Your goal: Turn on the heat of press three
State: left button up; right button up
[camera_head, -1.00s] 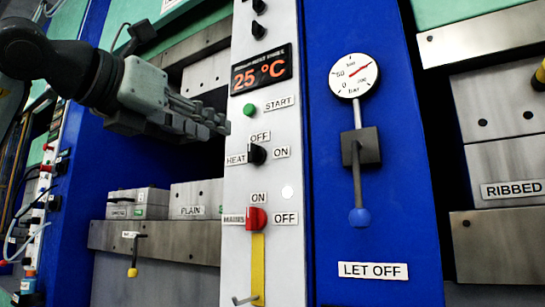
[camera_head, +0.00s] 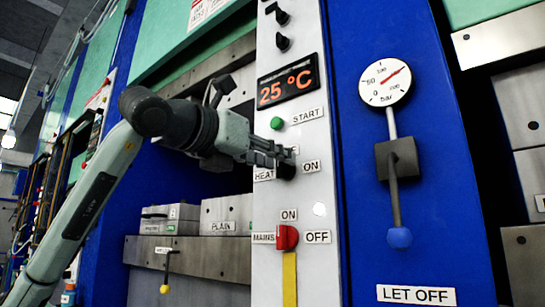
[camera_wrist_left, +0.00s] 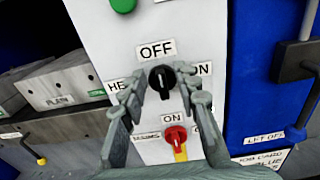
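The black heat knob (camera_head: 287,171) sits on the white control panel (camera_head: 330,220), with HEAT, OFF and ON labels around it. It shows more fully in the left wrist view (camera_wrist_left: 161,81), below the OFF label. My left gripper (camera_head: 282,157) is at the knob and partly hides it and the labels in the head view. In the left wrist view my left gripper (camera_wrist_left: 160,88) is open, with one finger on each side of the knob. Whether either finger touches it I cannot tell. The display (camera_head: 286,86) reads 25 °C. My right gripper is not in view.
A green START button (camera_head: 277,123) is above the heat knob. The red mains switch (camera_head: 287,237) is below it, with a yellow strip underneath. A lever with a blue ball (camera_head: 400,238) hangs on the blue panel to the right, under a gauge (camera_head: 385,82).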

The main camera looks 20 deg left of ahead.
pick_arm(q)
grip_shut()
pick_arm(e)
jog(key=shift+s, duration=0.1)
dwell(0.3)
pick_arm(q)
jog(key=shift+s+d+f+m+p, duration=0.1)
jog(key=shift+d+f+m+p, duration=0.2)
jog(key=shift+m, duration=2.65)
jog(key=shift+s+d+f+m+p, duration=0.15)
jog(key=shift+m+p, duration=0.2)
jog(key=shift+m, duration=2.65)
jog(key=shift+s+d+f+m+p, duration=0.1)
jog(key=shift+d+f+m+p, duration=0.2)
jog(key=shift+m, duration=2.65)
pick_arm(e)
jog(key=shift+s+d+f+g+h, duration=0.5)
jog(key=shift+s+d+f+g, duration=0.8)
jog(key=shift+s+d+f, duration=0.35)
pick_arm(q)
jog(key=shift+w, duration=0.1)
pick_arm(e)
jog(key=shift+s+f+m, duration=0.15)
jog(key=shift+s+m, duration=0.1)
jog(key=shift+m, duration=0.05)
